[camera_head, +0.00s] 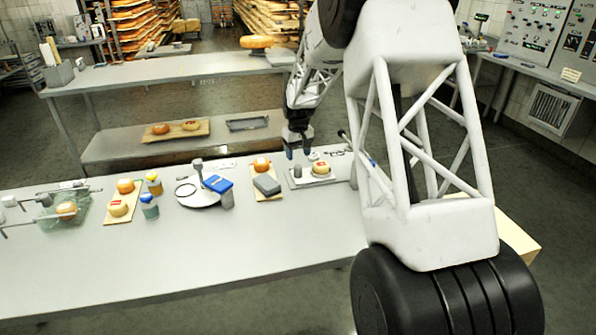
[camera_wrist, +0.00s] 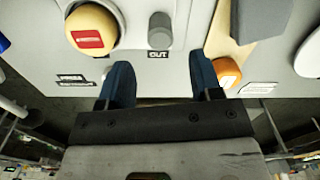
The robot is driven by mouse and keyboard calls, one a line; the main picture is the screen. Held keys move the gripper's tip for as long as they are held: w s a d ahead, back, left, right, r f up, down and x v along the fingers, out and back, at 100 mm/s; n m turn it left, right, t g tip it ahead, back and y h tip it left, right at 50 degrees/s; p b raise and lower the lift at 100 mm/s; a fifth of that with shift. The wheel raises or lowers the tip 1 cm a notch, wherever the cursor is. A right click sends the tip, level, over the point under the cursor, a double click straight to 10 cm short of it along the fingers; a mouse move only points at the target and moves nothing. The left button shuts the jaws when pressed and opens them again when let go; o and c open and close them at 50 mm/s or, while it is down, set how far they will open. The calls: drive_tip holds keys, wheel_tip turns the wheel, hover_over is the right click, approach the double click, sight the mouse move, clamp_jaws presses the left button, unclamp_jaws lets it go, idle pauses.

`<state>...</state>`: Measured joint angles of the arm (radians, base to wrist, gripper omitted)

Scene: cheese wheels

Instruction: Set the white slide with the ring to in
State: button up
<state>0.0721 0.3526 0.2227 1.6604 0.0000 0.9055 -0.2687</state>
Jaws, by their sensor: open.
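A pale slide plate (camera_head: 304,181) lies on the table, with a grey upright cylinder (camera_head: 297,171) and a yellow cheese with a red label (camera_head: 321,169) on it. In the wrist view the plate (camera_wrist: 135,58) shows the cheese (camera_wrist: 90,27) within a pale round rim, the cylinder (camera_wrist: 160,30) beside it, and a label reading OUT (camera_wrist: 157,54). I cannot tell for sure which part is the ring. My gripper (camera_head: 298,153) is open and empty, pointing down just beyond the cylinder. Its blue fingers straddle the label in the wrist view (camera_wrist: 160,66).
A wooden board (camera_head: 268,194) with a grey block (camera_head: 267,185) and an orange cheese (camera_head: 262,164) lies just left. A round white turntable (camera_head: 197,204) and a blue-topped item (camera_head: 218,184) stand farther left. The table's front is clear.

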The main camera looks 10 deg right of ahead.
sight(298, 166)
drive_tip(key=shift+f, duration=3.85)
clamp_jaws()
